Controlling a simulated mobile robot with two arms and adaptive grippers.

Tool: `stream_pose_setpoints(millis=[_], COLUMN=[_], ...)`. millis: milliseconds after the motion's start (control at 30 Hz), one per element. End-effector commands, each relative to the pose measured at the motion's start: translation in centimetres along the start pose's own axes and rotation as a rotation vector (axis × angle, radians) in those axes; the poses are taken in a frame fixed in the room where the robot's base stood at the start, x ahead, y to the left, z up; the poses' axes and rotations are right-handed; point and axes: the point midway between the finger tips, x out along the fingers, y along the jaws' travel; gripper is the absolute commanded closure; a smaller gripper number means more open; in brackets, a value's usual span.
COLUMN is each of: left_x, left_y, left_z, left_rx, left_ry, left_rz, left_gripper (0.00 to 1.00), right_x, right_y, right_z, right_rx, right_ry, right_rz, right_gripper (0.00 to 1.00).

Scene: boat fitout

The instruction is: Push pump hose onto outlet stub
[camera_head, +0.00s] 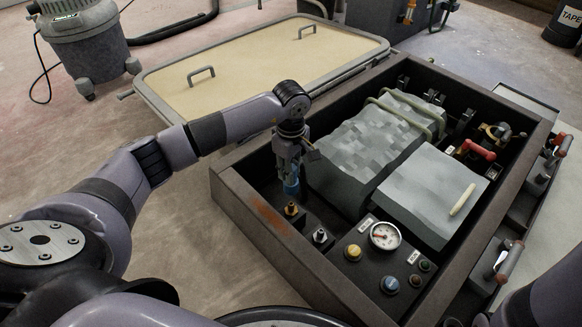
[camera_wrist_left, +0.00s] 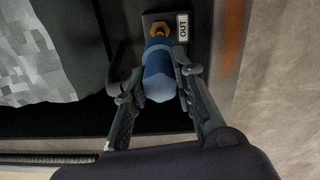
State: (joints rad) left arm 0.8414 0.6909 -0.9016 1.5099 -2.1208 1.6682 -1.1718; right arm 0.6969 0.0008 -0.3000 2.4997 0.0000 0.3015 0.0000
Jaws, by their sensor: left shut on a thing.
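My left gripper (camera_head: 290,180) reaches down into the dark box at its left wall. It is shut on the blue pump hose end (camera_wrist_left: 159,74), which sits between its two fingers (camera_wrist_left: 162,88) in the left wrist view. The brass outlet stub (camera_head: 292,209) stands on a dark block just below the blue end in the head view. In the left wrist view the stub (camera_wrist_left: 158,29) lies in line with the blue end, beside an "OUT" label (camera_wrist_left: 183,27). I cannot tell whether the hose touches or covers the stub. My right gripper is not in view.
Grey covered blocks (camera_head: 365,140) fill the middle of the box, close to the left gripper. A silver fitting (camera_head: 320,236) and a gauge panel (camera_head: 350,272) stand nearby. The box's rusty left wall (camera_head: 240,200) is close. A beige hatch panel (camera_head: 250,70) lies behind.

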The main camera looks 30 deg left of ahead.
Motion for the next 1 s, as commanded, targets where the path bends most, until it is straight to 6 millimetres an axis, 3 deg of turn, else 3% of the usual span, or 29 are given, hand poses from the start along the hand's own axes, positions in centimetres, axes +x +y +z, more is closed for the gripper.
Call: stream_pose_setpoints(millis=[100,400,1000], left_x=[2.0,4.4,5.0], left_y=[0.0,0.0,0.0], left_z=[0.0,0.0,0.0], left_rx=[0.000,0.000,0.000], left_ry=[0.000,0.001,0.000], left_rz=[0.001,0.001,0.001], left_gripper=[1.00,1.00,1.00], right_x=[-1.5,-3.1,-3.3], right_y=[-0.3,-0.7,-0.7], right_z=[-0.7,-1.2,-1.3], right_rx=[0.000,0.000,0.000], right_ry=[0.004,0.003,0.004], right_rz=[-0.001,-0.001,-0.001], right_gripper=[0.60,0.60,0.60])
